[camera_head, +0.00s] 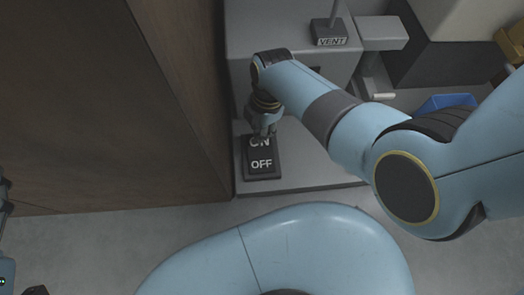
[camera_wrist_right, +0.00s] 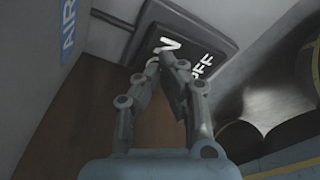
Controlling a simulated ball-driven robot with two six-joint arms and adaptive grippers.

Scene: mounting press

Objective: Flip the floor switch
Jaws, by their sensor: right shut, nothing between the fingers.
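The floor switch (camera_head: 262,168) is a dark rocker plate marked ON at its far end and OFF at its near end. It sits on the grey base of the machine. My right gripper (camera_head: 265,132) is shut and empty, right at the ON end, and partly covers that lettering. In the right wrist view its fingertips (camera_wrist_right: 170,58) lie over the ON letters of the switch (camera_wrist_right: 190,28). I cannot tell whether they touch or press it. At the left edge of the head view, only small parts of my left arm show, and its jaws are not clear.
A brown wooden panel (camera_head: 110,90) stands close to the left of the switch. The grey machine (camera_head: 290,25) with a VENT lever (camera_head: 328,32) rises behind it. A blue bin (camera_head: 445,103) stands at the right. Bare floor (camera_head: 90,245) lies in front.

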